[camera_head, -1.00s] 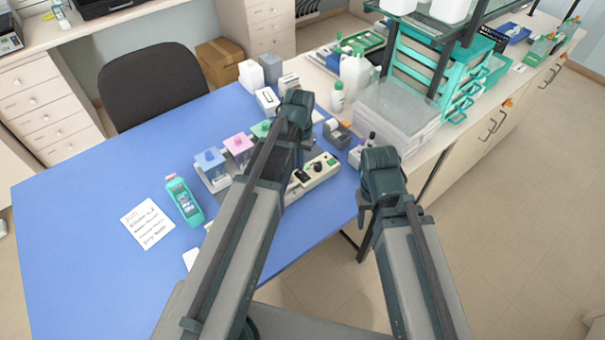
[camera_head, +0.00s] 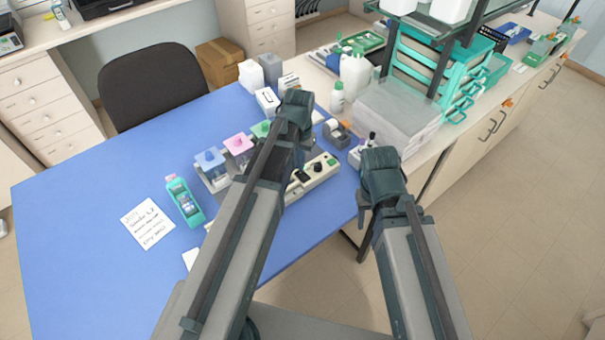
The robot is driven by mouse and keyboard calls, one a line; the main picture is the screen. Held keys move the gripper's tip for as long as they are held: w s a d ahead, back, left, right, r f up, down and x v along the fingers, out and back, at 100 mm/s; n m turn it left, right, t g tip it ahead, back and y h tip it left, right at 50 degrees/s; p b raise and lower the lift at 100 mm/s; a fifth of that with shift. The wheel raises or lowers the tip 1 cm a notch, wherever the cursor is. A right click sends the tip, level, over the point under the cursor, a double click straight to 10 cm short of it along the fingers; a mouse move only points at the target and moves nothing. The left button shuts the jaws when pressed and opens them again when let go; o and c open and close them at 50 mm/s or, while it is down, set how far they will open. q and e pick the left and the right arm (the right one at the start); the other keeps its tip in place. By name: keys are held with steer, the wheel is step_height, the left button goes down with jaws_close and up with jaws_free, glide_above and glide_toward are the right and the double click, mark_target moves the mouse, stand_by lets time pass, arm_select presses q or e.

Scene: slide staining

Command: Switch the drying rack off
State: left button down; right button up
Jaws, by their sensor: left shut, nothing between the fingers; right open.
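The drying rack appears to be the long beige unit (camera_head: 322,177) on the right part of the blue table. Its panel shows dark controls and a small green spot near its right end. My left arm covers its left part. My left gripper (camera_head: 298,156) points down above the unit's panel; its fingertips are largely hidden, and I cannot tell whether they touch it. It is shut and holds nothing. My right gripper (camera_head: 363,208) is open and empty, off the table's right edge, apart from the unit.
Staining jars with blue (camera_head: 209,159) and pink (camera_head: 238,144) lids stand left of my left arm. A teal timer-like device (camera_head: 186,202) and a handwritten note (camera_head: 148,223) lie further left. The table's left is clear.

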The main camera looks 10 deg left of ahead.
mark_target(301, 174)
arm_select(q)
steer(key=shift+f+b, duration=0.9)
stand_by(0.6)
steer(key=shift+r, duration=0.1)
step_height(301, 174, up, 7)
steer(key=p, duration=0.7)
steer(key=shift+s+d, duration=0.25)
steer(key=s+d+f+m+y+b, duration=0.1)
steer(key=s+d+f+m+b, duration=0.1)
steer(key=s+d, duration=0.8)
steer(key=s, duration=0.3)
steer(key=shift+s+f+b, duration=0.35)
steer(key=shift+s+f, duration=0.05)
